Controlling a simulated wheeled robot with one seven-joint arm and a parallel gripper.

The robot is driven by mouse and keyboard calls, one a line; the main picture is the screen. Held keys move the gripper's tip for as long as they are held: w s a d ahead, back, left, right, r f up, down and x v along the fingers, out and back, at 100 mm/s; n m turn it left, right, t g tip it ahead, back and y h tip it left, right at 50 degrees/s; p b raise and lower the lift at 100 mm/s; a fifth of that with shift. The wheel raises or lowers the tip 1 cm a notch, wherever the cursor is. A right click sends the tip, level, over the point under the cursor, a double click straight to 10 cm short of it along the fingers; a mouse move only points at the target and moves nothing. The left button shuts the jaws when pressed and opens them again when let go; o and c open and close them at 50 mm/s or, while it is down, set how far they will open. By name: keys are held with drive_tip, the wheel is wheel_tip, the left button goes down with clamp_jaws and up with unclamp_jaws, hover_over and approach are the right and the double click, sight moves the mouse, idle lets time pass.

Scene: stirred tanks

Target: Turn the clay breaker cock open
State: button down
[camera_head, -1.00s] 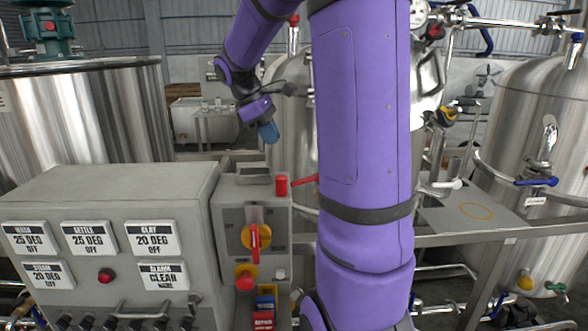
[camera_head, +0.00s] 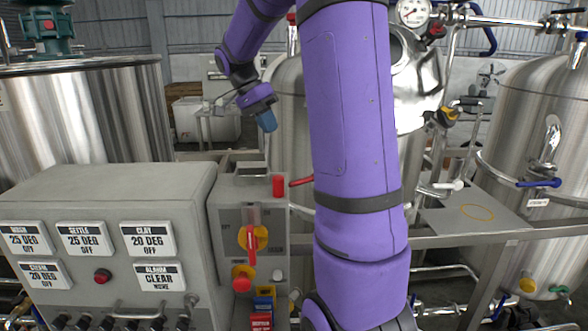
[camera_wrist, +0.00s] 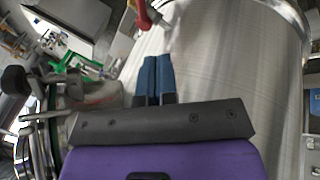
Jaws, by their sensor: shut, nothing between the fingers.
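My gripper (camera_head: 267,121) hangs high in front of the middle tank (camera_head: 288,100), blue fingers pointing down. In the wrist view its fingers (camera_wrist: 154,78) are together with nothing between them. A red lever handle (camera_wrist: 143,14) shows just beyond the fingertips, apart from them, against a steel tank wall. In the head view a red lever (camera_head: 301,182) pokes out left of my arm, its rest hidden by the arm. I cannot tell whether these are the same lever, or which handle is the clay breaker cock, as no label on one is readable.
A grey control box (camera_head: 110,200) with a CLAY display (camera_head: 148,238) fills the lower left. Beside it stands a panel with a red-and-yellow rotary switch (camera_head: 251,240). A right tank (camera_head: 535,110) has a blue-handled valve (camera_head: 538,183). My arm hides the centre.

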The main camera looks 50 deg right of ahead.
drive_tip(key=m, duration=0.3)
approach(301, 180)
wheel_tip(301, 180, down, 6)
drive_tip(key=d, duration=0.2)
drive_tip(key=shift+s+f, duration=0.25)
drive_tip(key=shift+s, duration=0.45)
drive_tip(key=shift+s+a+n, duration=0.45)
drive_tip(key=shift+s+n, duration=0.05)
drive_tip(key=shift+s, duration=0.25)
drive_tip(key=shift+w+d, duration=0.1)
drive_tip(key=shift+w, duration=0.05)
